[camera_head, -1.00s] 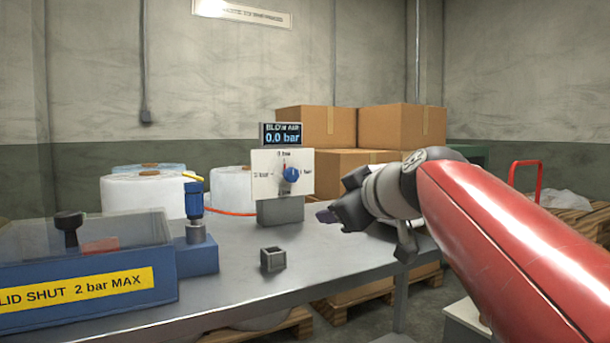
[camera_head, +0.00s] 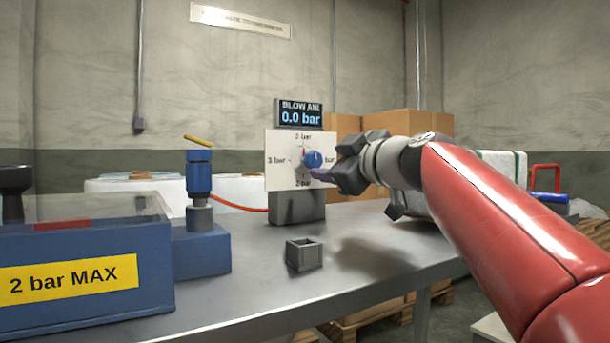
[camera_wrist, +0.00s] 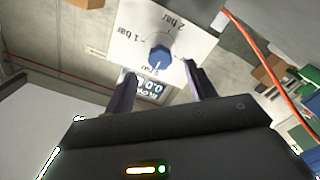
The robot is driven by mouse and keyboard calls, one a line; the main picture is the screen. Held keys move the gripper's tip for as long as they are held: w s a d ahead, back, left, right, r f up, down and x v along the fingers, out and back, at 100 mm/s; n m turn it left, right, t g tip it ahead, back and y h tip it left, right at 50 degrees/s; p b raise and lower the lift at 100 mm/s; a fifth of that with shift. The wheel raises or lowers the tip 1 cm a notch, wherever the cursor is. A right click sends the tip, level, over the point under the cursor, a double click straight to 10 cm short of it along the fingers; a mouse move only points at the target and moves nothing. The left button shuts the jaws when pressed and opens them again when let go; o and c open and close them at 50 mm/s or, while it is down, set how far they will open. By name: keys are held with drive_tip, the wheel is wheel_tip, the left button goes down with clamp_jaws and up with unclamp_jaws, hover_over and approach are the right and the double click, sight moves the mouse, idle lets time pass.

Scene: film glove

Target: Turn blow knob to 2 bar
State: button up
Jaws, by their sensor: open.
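The blue blow knob (camera_head: 313,159) sits on a white dial plate (camera_head: 282,175) marked 0, 1, 2 and 3 bar. The display (camera_head: 299,114) above it reads 0.0 bar. My gripper (camera_head: 318,172) is just right of the plate in the head view and partly covers the 1 bar mark. In the wrist view the knob (camera_wrist: 160,56) lies ahead, between the lines of my two open fingers (camera_wrist: 160,85), with its white pointer line toward the 0 bar mark. The fingers do not appear to touch the knob.
A blue box with a clear lid and a "2 bar MAX" label (camera_head: 70,278) stands at the left. A blue valve fitting (camera_head: 199,175) stands beside it, with an orange hose (camera_head: 240,206). A small grey open cup (camera_head: 304,254) stands on the grey table (camera_head: 265,290). Cartons stand behind.

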sight(316, 159)
drive_tip(key=p+x, duration=0.4)
drive_tip(key=x, duration=0.3)
drive_tip(key=shift+r, duration=0.15)
drive_tip(key=shift+w+a+p, duration=0.2)
drive_tip(key=shift+w+p, duration=0.1)
drive_tip(key=shift+p, duration=0.05)
drive_tip(key=shift+c, duration=0.2)
drive_tip(key=c, duration=0.9)
